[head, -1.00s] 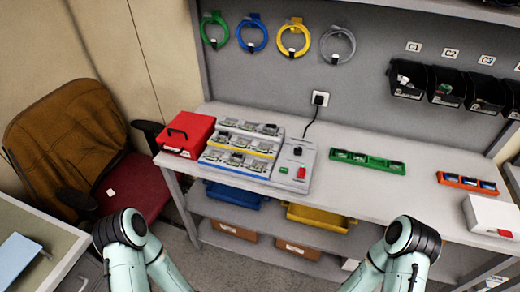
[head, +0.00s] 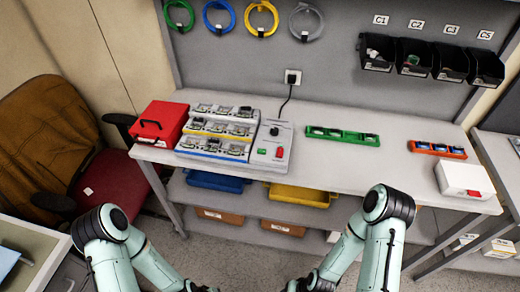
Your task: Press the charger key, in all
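A grey charging station (head: 217,132) stands on the bench, left of centre, with several small devices in its tiered rows. Its control panel (head: 272,140) on the right side carries a black knob (head: 274,131), a small green key (head: 262,152) and a red key or switch (head: 280,152). Labels are too small to read, so I cannot tell which one is the charger key. My two arms reach down out of the bottom of the head view, well short of the bench. Both grippers are out of sight below the frame.
A red case (head: 160,124) stands left of the station. A green tray (head: 343,136), an orange tray (head: 438,149) and a white box (head: 464,179) lie to the right. A chair (head: 60,150) is at the left. A lower shelf (head: 250,204) holds bins. Floor shows before the bench.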

